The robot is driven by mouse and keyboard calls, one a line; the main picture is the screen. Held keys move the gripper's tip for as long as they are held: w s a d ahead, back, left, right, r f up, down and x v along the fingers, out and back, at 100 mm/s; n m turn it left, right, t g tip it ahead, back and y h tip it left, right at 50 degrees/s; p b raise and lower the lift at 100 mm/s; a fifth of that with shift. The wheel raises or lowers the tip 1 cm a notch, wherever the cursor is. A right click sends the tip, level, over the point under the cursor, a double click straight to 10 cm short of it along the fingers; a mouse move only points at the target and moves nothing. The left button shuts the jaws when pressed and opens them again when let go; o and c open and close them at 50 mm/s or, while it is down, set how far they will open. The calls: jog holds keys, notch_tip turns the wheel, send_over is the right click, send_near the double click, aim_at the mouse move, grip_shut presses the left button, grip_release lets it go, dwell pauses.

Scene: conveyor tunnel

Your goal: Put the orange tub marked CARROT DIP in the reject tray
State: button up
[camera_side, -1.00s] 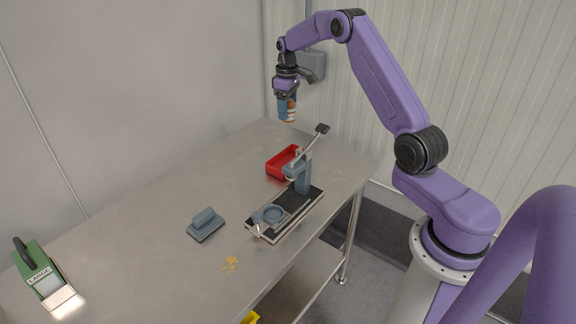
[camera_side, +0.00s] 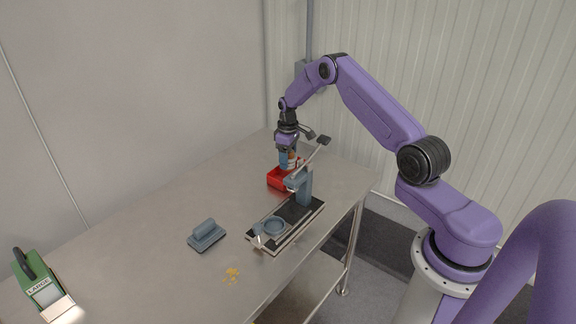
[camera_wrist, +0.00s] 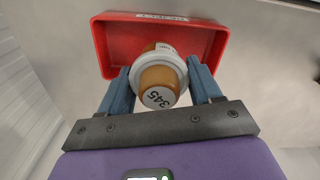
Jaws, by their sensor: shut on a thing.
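My gripper (camera_wrist: 160,95) is shut on an orange tub (camera_wrist: 158,76) with a white rim; "345" shows on the end facing the wrist camera. Its CARROT DIP marking cannot be read here. In the wrist view the tub is in front of the red tray (camera_wrist: 110,45), overlapping its open inside. In the side view my gripper (camera_side: 289,160) points down at the red tray (camera_side: 276,181), with the tub low at or just above it. I cannot tell whether the tub touches the tray floor.
A black-based press with a lever (camera_side: 303,185) stands right beside the tray, its arm close to my gripper. A grey-blue handled block (camera_side: 206,235) and yellow crumbs (camera_side: 232,275) lie to the left and front. A green device (camera_side: 40,283) stands at far left.

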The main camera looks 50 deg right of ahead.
jog(key=shift+f, duration=1.6)
jog(key=shift+f, duration=0.1)
jog(key=o, duration=1.5)
jog(key=shift+o, duration=0.2)
